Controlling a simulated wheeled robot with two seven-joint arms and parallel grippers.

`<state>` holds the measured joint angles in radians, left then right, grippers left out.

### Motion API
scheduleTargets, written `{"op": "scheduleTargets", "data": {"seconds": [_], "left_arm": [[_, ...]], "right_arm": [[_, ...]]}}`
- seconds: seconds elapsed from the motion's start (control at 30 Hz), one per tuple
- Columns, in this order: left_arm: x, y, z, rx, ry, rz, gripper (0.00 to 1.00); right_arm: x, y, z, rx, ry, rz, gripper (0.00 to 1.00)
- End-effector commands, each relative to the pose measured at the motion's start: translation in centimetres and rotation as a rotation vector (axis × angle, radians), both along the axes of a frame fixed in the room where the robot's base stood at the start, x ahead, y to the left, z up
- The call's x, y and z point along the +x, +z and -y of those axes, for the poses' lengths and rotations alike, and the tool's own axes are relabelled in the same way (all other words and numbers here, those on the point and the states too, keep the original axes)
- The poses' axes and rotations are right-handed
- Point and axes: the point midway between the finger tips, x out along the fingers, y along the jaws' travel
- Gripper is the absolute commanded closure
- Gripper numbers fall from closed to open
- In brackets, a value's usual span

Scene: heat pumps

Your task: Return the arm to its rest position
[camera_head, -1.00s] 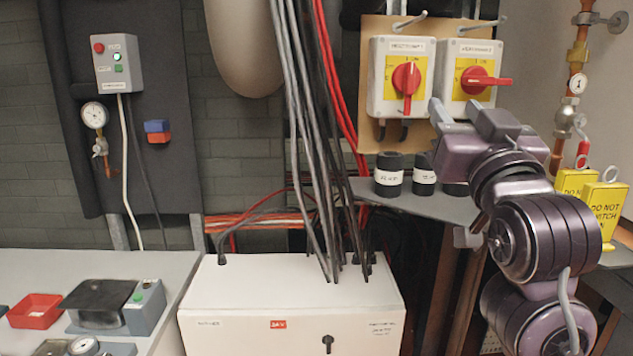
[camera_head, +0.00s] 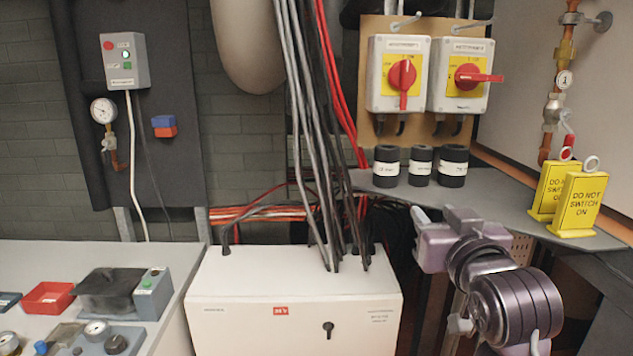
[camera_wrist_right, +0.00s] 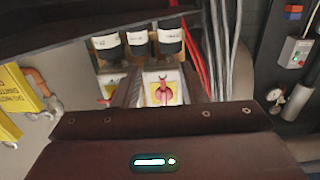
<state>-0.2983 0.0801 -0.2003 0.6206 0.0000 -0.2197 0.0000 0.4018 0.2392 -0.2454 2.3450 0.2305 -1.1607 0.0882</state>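My right gripper (camera_head: 434,213) is low at the right in the head view, in front of the grey shelf and below the switches. It holds nothing that I can see. The wrist view is upside down and shows a red switch handle (camera_wrist_right: 163,91) beyond the dark gripper body. My left gripper is not in view.
Three black jars (camera_head: 420,167) stand on the grey shelf (camera_head: 510,205), with two yellow warning tags (camera_head: 580,204) at its right. A white cabinet (camera_head: 240,285) is at lower centre. Hanging cables (camera_head: 318,150) pass left of my arm.

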Motion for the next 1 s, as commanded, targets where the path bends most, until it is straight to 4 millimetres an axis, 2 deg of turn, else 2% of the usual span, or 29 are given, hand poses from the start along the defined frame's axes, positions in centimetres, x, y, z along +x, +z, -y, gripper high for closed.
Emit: {"op": "scheduleTargets", "data": {"seconds": [0.03,0.07,0.17,0.2,0.3,0.4,0.5,0.6,0.9,1.0], "left_arm": [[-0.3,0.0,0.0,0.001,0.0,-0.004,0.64],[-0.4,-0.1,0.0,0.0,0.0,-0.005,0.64],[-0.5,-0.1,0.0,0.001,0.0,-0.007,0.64],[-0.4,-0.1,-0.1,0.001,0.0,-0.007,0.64],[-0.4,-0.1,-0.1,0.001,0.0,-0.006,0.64],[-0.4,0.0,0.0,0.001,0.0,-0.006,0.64],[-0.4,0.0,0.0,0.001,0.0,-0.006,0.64],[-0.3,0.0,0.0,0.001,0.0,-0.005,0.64],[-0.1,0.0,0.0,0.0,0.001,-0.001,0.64],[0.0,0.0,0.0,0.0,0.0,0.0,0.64]], "right_arm": [[-0.1,-2.7,0.0,-0.006,0.002,-0.066,0.62],[-0.2,-4.3,0.0,-0.01,0.004,-0.106,0.62],[-1.3,-10.6,0.1,-0.028,0.008,-0.271,0.62],[-2.1,-13.6,0.1,-0.035,0.011,-0.35,0.62],[-5.1,-20.6,0.3,-0.06,0.021,-0.549,0.62],[-8.6,-26.3,0.5,-0.079,0.032,-0.724,0.62],[-11.8,-30.2,0.7,-0.098,0.043,-0.858,0.62],[-14.8,-33.1,0.9,-0.112,0.053,-0.972,0.62],[-23.0,-38.9,1.4,-0.145,0.079,-1.244,0.62],[-22.2,-41.6,1.3,-0.147,0.081,-1.255,0.62]]}}
